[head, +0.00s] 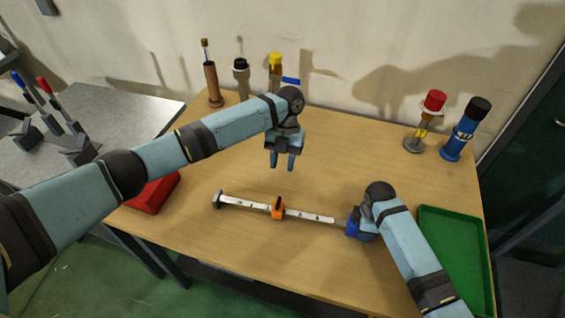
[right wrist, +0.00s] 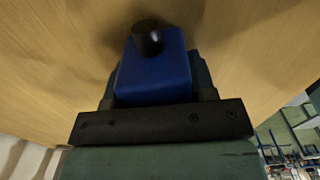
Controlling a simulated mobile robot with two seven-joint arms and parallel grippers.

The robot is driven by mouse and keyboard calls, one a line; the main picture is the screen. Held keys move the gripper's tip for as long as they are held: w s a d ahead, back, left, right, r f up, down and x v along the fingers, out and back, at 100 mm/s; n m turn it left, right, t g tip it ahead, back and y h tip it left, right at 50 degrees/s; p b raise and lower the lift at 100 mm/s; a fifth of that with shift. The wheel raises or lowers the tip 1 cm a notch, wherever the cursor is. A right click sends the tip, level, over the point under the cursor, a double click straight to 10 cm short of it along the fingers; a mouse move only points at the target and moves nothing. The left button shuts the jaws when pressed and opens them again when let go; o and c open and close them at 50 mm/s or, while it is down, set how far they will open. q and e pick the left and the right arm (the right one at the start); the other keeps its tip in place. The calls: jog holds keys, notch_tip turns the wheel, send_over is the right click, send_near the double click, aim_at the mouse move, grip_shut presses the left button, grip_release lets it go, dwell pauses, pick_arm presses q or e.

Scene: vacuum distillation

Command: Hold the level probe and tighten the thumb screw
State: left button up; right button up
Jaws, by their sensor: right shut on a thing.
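The level probe (head: 315,217) is a long pale bar with dark marks, lying roughly level in the head view. My right gripper (head: 357,224) is shut on the blue block, which also shows in the right wrist view (right wrist: 153,76). A black knob (right wrist: 147,36) sticks out of the block there; I cannot tell if it is the thumb screw. My left gripper (head: 282,164) is open and empty, pointing down beyond the bar.
A red box (head: 153,192) is at the table's left edge and a green tray (head: 455,235) at the right. Several capped instruments stand along the back, including a blue bottle (head: 463,135) and a red-capped one (head: 430,112). The middle of the wooden table (head: 345,150) is clear.

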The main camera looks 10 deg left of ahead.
dwell(0.3)
jog(key=o, duration=1.4)
jog(key=shift+o, duration=0.2)
jog(key=shift+r, duration=0.1)
notch_tip(320, 180, up, 12)
